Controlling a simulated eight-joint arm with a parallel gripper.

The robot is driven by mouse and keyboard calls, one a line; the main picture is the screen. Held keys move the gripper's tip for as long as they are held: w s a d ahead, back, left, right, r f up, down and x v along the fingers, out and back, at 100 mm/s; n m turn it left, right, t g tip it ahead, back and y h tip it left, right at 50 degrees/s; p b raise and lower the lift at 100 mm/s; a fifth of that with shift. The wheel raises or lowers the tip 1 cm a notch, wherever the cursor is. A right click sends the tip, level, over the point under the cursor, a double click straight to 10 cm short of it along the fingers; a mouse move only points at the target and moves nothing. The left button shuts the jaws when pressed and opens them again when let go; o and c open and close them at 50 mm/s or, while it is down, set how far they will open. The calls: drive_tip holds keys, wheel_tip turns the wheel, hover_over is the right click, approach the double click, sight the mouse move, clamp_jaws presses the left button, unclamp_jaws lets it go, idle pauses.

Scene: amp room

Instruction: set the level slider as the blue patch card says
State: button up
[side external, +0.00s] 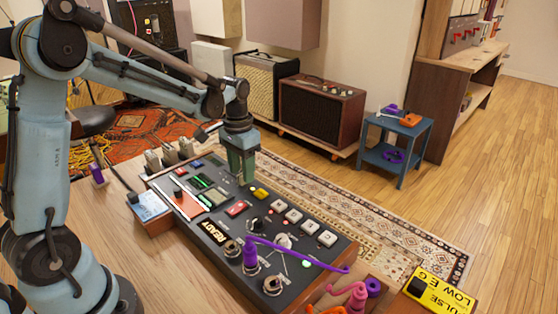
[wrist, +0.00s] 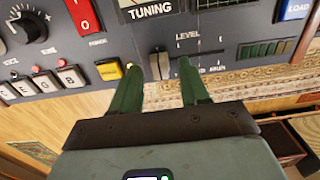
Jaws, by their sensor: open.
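The level slider's pale cap (wrist: 159,65) stands on the dark panel under the word LEVEL in the wrist view, at the left of its scale. The small position labels are too blurred to read surely. My gripper (wrist: 159,72) is open, its two green fingers on either side of the cap in the picture; I cannot tell whether they touch it. In the side external view my gripper (side external: 241,172) points down over the console's far edge and hides the slider.
A yellow button (wrist: 109,70) sits just left of my fingers.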

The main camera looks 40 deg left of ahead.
drive_tip(key=shift+f, duration=0.45)
clamp_jaws()
